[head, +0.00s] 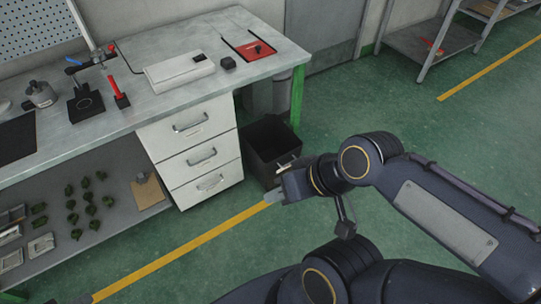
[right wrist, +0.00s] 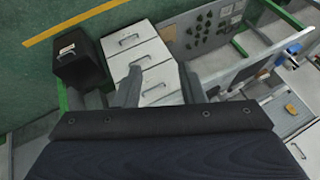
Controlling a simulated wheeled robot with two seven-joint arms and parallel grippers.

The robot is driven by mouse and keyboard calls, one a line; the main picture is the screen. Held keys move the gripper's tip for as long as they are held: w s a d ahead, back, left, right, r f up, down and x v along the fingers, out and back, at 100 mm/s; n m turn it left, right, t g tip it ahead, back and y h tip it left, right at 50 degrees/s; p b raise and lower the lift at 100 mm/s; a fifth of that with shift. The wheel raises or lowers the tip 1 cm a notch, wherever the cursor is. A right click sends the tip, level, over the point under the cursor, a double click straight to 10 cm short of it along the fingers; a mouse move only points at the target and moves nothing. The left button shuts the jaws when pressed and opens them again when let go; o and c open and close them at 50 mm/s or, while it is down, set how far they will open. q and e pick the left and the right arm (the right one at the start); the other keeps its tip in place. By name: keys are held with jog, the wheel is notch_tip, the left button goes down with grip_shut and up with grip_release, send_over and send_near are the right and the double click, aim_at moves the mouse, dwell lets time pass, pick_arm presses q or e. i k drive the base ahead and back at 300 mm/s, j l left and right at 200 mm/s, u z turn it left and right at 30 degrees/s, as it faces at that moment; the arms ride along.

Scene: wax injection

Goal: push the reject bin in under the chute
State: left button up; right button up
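The reject bin appears to be the black open-topped box (head: 268,142) on the floor in the head view, right of the white drawers, with a pale mark on its front. It also shows at upper left in the right wrist view (right wrist: 80,65). A grey upright shape (head: 268,96) stands behind it beneath the bench end; I cannot tell whether it is the chute. My right gripper (head: 275,197) is in front of the bin, apparently apart from it. In the right wrist view its two fingers (right wrist: 160,88) are spread with nothing between them. My left gripper is not in view.
The white drawer unit (head: 192,150) stands directly left of the bin. A green bench leg (head: 297,97) rises at the bin's back right. A yellow floor line (head: 190,248) runs in front of the drawers. Green floor (head: 355,105) to the right is clear.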

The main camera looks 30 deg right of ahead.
aim_at(269, 147)
jog(key=i+l+z, duration=0.35)
jog(key=i+l, duration=0.2)
jog(key=i+l+z, duration=0.3)
jog(key=i+l, duration=0.2)
jog(key=i, duration=0.1)
